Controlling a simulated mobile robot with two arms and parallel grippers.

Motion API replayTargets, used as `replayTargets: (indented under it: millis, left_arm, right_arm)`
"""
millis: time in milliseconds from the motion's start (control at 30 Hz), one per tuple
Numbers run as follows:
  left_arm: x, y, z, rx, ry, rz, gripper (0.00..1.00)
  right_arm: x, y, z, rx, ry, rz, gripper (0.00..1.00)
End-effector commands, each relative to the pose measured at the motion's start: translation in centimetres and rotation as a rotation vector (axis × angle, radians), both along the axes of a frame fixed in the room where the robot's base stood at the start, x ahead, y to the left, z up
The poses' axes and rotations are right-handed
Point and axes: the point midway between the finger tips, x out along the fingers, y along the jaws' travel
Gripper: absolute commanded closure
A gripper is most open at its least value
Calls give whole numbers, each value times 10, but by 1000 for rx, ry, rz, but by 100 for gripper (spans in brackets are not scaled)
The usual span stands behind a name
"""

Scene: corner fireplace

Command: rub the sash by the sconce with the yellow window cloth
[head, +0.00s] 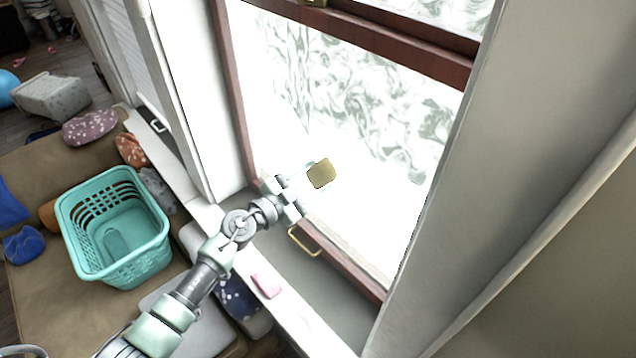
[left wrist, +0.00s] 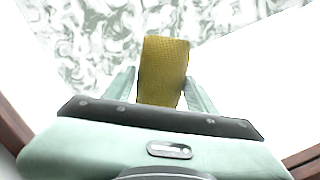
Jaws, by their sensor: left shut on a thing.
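The yellow window cloth (head: 321,173) is a small folded pad in front of the lower window pane. My left gripper (head: 312,176) is shut on it. In the left wrist view the cloth (left wrist: 164,72) stands up between the two fingers of my left gripper (left wrist: 163,92). The sash (head: 345,258) has a dark red-brown wooden frame around a pane with white and grey swirled patches. I cannot tell whether the cloth touches the glass. No sconce shows, and my right gripper is not in view.
A brass handle (head: 304,241) sits on the sash's bottom rail. A pink item (head: 267,284) lies on the sill. A teal laundry basket (head: 88,262) stands on a brown seat at left with several cushions. A pale wall (head: 540,150) bounds the window at right.

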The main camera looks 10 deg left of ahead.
Motion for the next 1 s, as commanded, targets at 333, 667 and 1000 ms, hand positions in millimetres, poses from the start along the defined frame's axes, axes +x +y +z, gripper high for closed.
replayTargets:
  millis: [333,667,1000]
  left_arm:
    - [16,22,1,-1,-4,3,76]
    - [24,33,1,1,-3,3,76]
    - [41,54,1,0,-3,3,76]
  right_arm:
    - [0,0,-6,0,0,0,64]
    - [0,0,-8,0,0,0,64]
    - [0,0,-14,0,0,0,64]
